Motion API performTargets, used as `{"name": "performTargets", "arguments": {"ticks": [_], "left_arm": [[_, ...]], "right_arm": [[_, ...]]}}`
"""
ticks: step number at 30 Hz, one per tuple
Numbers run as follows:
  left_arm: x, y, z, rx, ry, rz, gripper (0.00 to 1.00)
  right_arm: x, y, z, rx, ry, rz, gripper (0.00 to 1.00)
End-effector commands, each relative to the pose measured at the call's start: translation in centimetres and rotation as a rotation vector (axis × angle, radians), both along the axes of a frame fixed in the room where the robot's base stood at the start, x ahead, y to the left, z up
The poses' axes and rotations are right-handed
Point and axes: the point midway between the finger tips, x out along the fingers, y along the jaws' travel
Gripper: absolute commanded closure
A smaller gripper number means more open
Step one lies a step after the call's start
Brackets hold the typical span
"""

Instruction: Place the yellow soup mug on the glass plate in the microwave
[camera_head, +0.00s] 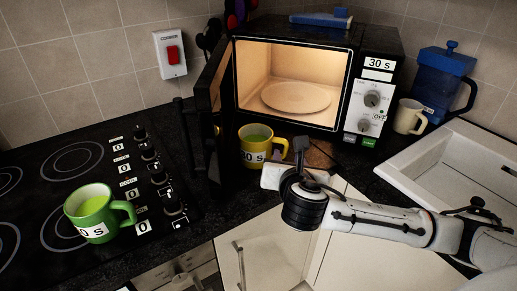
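The yellow soup mug (257,151), with green contents and a label on its side, stands upright on the dark counter in front of the microwave (343,88). Its handle points right. The microwave door (207,110) is open, swung out to the left, and the cavity is lit. The round glass plate (296,97) lies inside, bare. My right gripper (288,163) is at the mug's handle, at its right. The fingertips are partly hidden, so I cannot tell whether they touch or close on the handle. My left gripper is not in view.
A green mug (92,214) stands on the black hob (62,253) at the left. A cream mug (409,116) and a blue jug (442,82) stand right of the microwave, behind the white sink (450,168). The open door borders the mug's left side.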

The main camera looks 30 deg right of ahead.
Motion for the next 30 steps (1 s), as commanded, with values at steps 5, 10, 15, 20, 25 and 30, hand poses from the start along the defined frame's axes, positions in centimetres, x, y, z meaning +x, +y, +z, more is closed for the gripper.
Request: {"name": "performTargets", "arguments": {"ticks": [5, 10, 15, 20, 25, 30], "left_arm": [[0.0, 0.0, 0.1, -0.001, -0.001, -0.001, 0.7], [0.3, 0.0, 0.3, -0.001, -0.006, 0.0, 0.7], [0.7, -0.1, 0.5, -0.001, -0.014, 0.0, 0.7], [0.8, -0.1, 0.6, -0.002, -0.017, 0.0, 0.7], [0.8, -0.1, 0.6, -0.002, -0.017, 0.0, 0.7], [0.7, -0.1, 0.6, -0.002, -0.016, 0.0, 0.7]], "right_arm": [[2.3, -1.1, -0.9, 0.0, 0.001, -0.003, 0.67], [2.9, -1.4, -1.2, 0.001, 0.0, 0.0, 0.67], [2.8, -1.3, -1.2, 0.002, 0.0, -0.001, 0.69], [2.8, -1.3, -1.2, 0.002, 0.0, -0.001, 0.96], [2.8, -1.3, -1.2, 0.002, 0.0, -0.001, 1.0], [2.8, -1.3, -1.2, 0.001, 0.0, 0.0, 1.0]]}}
